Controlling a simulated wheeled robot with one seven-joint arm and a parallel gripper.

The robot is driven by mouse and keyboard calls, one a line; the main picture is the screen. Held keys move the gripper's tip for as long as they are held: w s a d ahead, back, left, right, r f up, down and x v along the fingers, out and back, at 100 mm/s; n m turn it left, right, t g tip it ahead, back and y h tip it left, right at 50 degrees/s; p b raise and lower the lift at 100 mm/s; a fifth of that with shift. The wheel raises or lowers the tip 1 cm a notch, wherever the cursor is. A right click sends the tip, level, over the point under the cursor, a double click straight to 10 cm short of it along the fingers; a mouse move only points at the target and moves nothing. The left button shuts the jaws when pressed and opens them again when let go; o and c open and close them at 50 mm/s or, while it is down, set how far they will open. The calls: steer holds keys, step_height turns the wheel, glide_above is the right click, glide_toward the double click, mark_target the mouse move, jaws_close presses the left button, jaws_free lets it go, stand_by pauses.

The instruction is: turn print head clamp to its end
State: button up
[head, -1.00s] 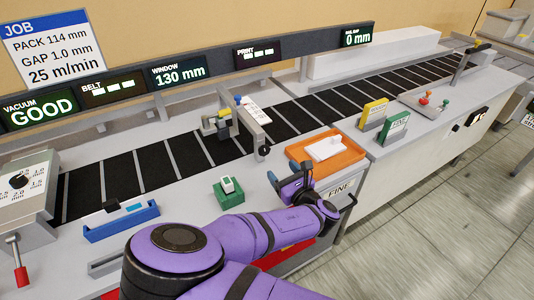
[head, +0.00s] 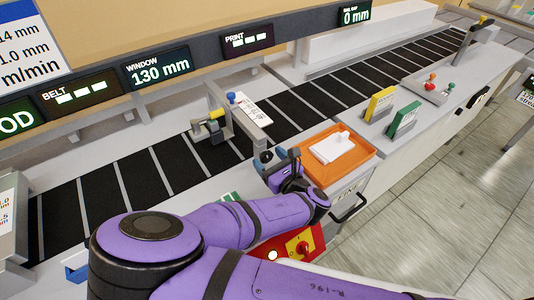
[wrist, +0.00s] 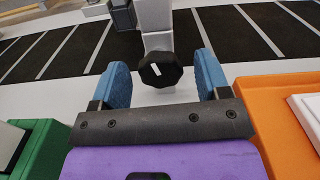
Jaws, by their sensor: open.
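The print head clamp looks to be the round black knob (wrist: 160,69) with a white mark, on the near end of a grey bracket. The mark on it is close to upright, tilted slightly. In the head view the knob (head: 267,156) is small and beside my fingers. My gripper (wrist: 163,80) is open, with one blue finger pad to the left of the knob and one to the right. Gaps show between pads and knob; nothing is held. In the head view my gripper (head: 281,162) is at the belt's near edge. The print head (head: 211,127) sits over the belt.
An orange tray (head: 362,160) with a white block (head: 332,147) is close to the right of my gripper. A green block (wrist: 35,150) is on the left. A red panel with a knob (head: 299,246) is below my arm.

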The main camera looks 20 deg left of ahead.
steer(key=shift+c, duration=0.5)
steer(key=c, duration=0.8)
steer(key=shift+m, duration=1.6)
steer(key=shift+c, duration=0.2)
steer(key=o, duration=0.9)
steer(key=shift+o, duration=0.2)
steer(key=shift+d, duration=0.1)
